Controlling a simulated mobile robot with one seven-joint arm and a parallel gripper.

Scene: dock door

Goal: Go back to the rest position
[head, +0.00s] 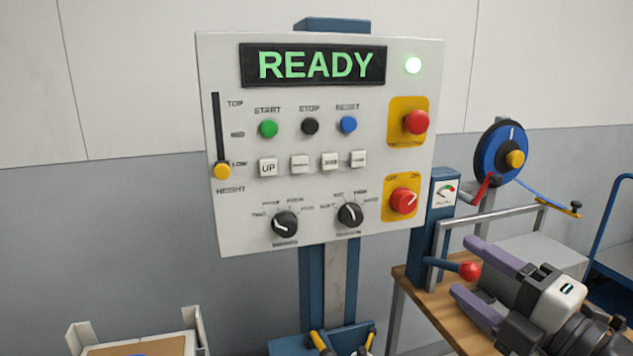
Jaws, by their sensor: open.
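My gripper (463,268) is at the lower right of the head view, with its two purple fingers spread apart and pointing left. A lever with a red knob (470,271) shows between the fingers; I cannot tell whether they touch it. The control panel (230,225) stands upright left of my gripper, apart from it. Its display (316,65) reads READY in green, and a green lamp (413,65) is lit. The yellow height slider (222,171) sits near LOW.
A wooden bench (402,277) stands under my gripper at the right, with a blue gauge post (443,200) and a blue strap reel (497,153). A grey rail (490,215) runs behind my gripper. A light bin (80,338) is at the lower left.

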